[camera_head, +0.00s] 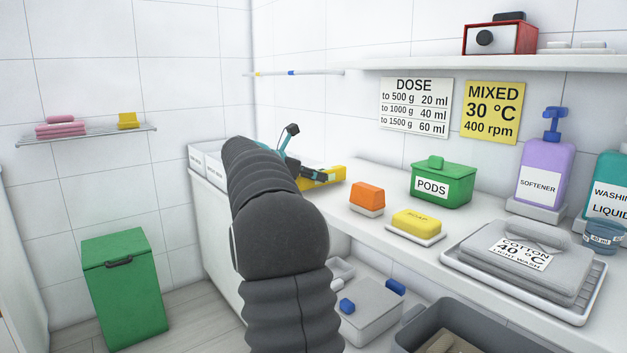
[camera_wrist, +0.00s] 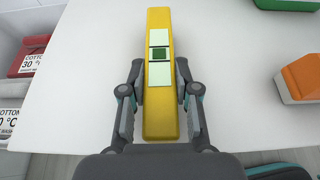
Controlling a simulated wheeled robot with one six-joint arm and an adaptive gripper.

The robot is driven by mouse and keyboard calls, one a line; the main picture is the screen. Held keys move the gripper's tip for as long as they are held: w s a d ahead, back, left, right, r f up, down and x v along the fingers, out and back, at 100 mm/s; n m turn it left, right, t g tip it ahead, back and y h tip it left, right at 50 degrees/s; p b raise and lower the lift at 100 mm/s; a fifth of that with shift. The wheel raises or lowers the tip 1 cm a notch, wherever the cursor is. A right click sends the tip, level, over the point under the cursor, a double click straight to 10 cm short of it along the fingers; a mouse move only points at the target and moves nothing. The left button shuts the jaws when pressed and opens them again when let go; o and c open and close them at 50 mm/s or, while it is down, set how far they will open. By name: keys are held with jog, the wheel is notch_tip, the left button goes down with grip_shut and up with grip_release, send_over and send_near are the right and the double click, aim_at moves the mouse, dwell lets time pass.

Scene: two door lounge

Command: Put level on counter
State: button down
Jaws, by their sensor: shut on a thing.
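The level is a yellow bar with pale panels and a green window. In the wrist view the level (camera_wrist: 158,110) lies between the two fingers of my gripper (camera_wrist: 160,88), which is shut on its sides. The counter (camera_wrist: 235,75) is white and lies under the level; I cannot tell whether the level touches it. In the head view the level (camera_head: 330,176) shows at the far left part of the counter (camera_head: 372,240), partly hidden by my arm and gripper (camera_head: 312,172).
An orange block (camera_head: 366,196), a soap (camera_head: 416,222) and a green pods box (camera_head: 442,184) stand right of the level. A tray (camera_head: 575,307) with folded cloth lies farther right. A shelf (camera_head: 480,63) hangs above. A green bin (camera_head: 122,290) stands on the floor at left.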

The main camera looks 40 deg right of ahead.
jog(key=shift+f, duration=0.3)
jog(key=shift+f, duration=0.15)
jog(key=c, duration=0.8)
grip_release()
jog(key=shift+c, duration=0.2)
